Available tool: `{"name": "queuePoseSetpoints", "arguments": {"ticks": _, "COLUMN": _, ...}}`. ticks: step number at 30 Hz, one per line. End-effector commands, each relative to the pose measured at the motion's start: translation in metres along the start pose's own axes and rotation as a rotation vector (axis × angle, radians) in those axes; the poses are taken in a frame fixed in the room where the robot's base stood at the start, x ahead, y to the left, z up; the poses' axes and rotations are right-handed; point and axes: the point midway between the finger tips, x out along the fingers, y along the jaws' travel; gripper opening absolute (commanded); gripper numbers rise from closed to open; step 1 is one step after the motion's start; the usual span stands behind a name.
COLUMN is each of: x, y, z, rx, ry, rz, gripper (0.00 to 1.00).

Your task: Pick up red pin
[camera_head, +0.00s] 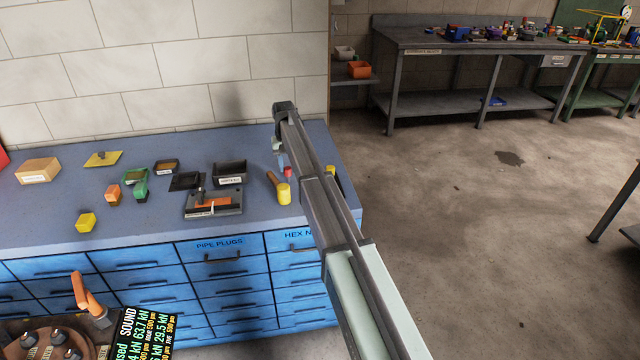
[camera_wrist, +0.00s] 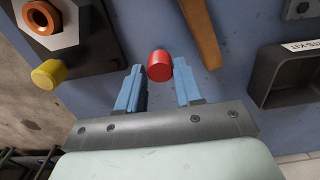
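The red pin (camera_wrist: 160,66) shows in the wrist view as a short red cylinder on the blue bench top, between and just beyond my fingertips. In the head view it is a small red spot (camera_head: 287,172) beside my arm. My gripper (camera_wrist: 159,84) has its two blue fingers spread apart, with clear space between them. Any contact with the pin cannot be told. In the head view my gripper is mostly hidden behind my own arm.
A wooden handle (camera_wrist: 201,34) lies just right of the pin. A dark bin (camera_wrist: 287,78) stands farther right. A yellow cylinder (camera_wrist: 48,73) and a plate with a large nut (camera_wrist: 42,18) are at left. In the head view, a yellow-headed mallet (camera_head: 284,194) lies close by.

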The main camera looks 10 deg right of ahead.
Motion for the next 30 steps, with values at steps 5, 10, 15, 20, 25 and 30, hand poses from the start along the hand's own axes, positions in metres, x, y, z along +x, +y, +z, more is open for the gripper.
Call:
{"name": "queuePoseSetpoints", "arguments": {"ticks": 5, "x": 0.0, "y": 0.0, "z": 0.0, "rx": 0.0, "ry": 0.0, "rz": 0.0, "gripper": 0.18}}
{"name": "queuePoseSetpoints", "arguments": {"ticks": 10, "x": 0.0, "y": 0.0, "z": 0.0, "rx": 0.0, "ry": 0.0, "rz": 0.0, "gripper": 0.01}}
{"name": "queuePoseSetpoints", "arguments": {"ticks": 15, "x": 0.0, "y": 0.0, "z": 0.0, "rx": 0.0, "ry": 0.0, "rz": 0.0, "gripper": 0.0}}
{"name": "queuePoseSetpoints", "arguments": {"ticks": 20, "x": -0.002, "y": 0.0, "z": 0.0, "rx": 0.0, "ry": 0.0, "rz": 0.0, "gripper": 0.0}}
{"name": "queuePoseSetpoints", "arguments": {"ticks": 25, "x": -0.007, "y": 0.0, "z": 0.0, "rx": 0.0, "ry": 0.0, "rz": 0.0, "gripper": 0.0}}
{"name": "queuePoseSetpoints", "arguments": {"ticks": 30, "x": -0.013, "y": 0.0, "z": 0.0, "rx": 0.0, "ry": 0.001, "rz": 0.0, "gripper": 0.0}}
